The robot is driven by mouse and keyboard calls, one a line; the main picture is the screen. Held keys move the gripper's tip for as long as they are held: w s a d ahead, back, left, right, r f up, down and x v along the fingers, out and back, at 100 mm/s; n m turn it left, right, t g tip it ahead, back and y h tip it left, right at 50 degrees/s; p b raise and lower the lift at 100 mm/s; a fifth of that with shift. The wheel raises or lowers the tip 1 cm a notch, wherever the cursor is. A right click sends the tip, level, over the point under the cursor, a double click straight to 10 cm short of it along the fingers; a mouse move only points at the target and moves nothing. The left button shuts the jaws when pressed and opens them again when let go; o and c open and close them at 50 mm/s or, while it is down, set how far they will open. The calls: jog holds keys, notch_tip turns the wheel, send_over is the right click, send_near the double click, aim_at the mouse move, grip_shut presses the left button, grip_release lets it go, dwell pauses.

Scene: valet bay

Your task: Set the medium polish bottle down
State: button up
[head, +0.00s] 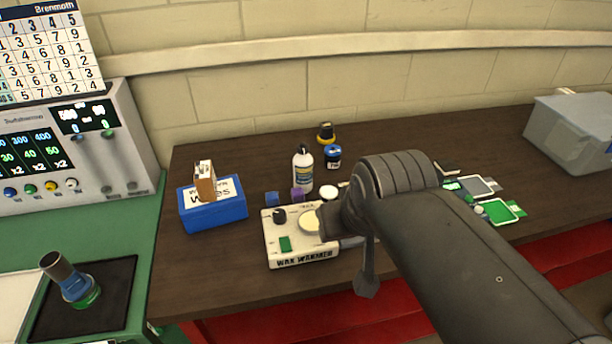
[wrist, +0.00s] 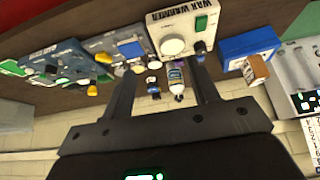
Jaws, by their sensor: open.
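A white bottle with a dark cap (head: 302,168) stands upright on the brown table behind the wax warmer; it may be the medium polish bottle, but its label is too small to read. It also shows in the wrist view (wrist: 176,78). A small dark bottle with a blue cap (head: 333,157) stands to its right, with a yellow-and-black capped one (head: 326,133) behind. My gripper (wrist: 164,66) is open; in the wrist view the white bottle appears between its fingers, with no finger visibly touching it. In the head view my arm hides most of the gripper.
The wax warmer (head: 284,247) stands in front of the bottles. A blue wipes box (head: 214,213) is to the left, and a grey bin (head: 572,130) is at the far right. Green-and-grey items (head: 497,210) lie right of my arm.

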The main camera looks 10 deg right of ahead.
aim_at(298, 147)
jog(key=w+d+r+n+t, duration=0.1)
jog(key=w+d+r+t, duration=0.15)
jog(key=w, duration=0.65)
jog(key=w+d+r+n+t, duration=0.1)
jog(key=w+d+r+t, duration=0.2)
jog(key=w, duration=0.6)
jog(key=w+d+r+n+t, duration=0.1)
jog(key=w+d+t, duration=0.25)
jog(key=w, duration=0.55)
jog(key=a+f+n+y, duration=0.1)
jog(key=f+n+y, duration=0.1)
jog(key=f+y, duration=0.2)
jog(key=w+a+f+n+g+y, duration=0.1)
jog(key=a+f+n+y, duration=0.1)
jog(key=f+y, duration=0.2)
jog(key=a+f+n+g+y, duration=0.1)
jog(key=a+f+y, duration=0.1)
jog(key=f+y, duration=0.3)
jog(key=shift+w+f+n, duration=0.4)
jog(key=shift+f, duration=0.1)
jog(key=shift+f+x, duration=0.15)
jog(key=shift+x, duration=1.8)
jog(key=shift+f+x, duration=0.15)
jog(key=shift+x, duration=1.75)
jog(key=shift+c, duration=0.2)
